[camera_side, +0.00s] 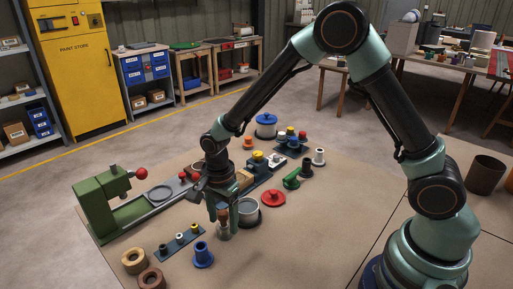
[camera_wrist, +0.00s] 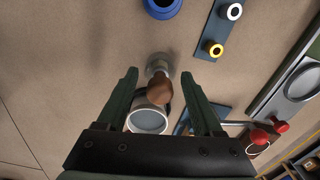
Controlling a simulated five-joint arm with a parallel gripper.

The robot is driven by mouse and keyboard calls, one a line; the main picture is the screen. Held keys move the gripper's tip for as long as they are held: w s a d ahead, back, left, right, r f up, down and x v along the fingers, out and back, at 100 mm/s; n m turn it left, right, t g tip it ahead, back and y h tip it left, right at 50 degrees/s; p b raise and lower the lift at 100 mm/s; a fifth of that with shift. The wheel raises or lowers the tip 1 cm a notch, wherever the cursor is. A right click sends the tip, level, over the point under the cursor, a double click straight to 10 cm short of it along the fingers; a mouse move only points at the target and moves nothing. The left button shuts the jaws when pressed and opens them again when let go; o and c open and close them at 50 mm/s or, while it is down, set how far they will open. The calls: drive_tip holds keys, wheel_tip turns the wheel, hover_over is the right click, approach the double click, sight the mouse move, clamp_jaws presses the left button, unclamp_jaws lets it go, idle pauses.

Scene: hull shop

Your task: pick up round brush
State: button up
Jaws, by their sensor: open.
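The round brush (camera_side: 224,224), with a brown wooden handle on a pale base, stands on the bench top below my gripper (camera_side: 222,204). In the wrist view the brush (camera_wrist: 160,88) lies between the two fingers of my gripper (camera_wrist: 159,74). The fingers are spread, with a gap on each side of the brown handle. I see no contact. The lower part of the brush is partly hidden under its handle in the wrist view.
A grey-filled pot (camera_side: 249,211) stands close beside the brush. A blue flanged piece (camera_side: 203,256) and a dark strip with several small fittings (camera_side: 180,241) stand nearby in front. A green clamp frame (camera_side: 105,203) is at left. Bare bench lies at front right.

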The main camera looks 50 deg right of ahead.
sight(222, 212)
drive_tip(key=shift+c, duration=0.3)
clamp_jaws()
wheel_tip(222, 212, up, 20)
idle(0.4)
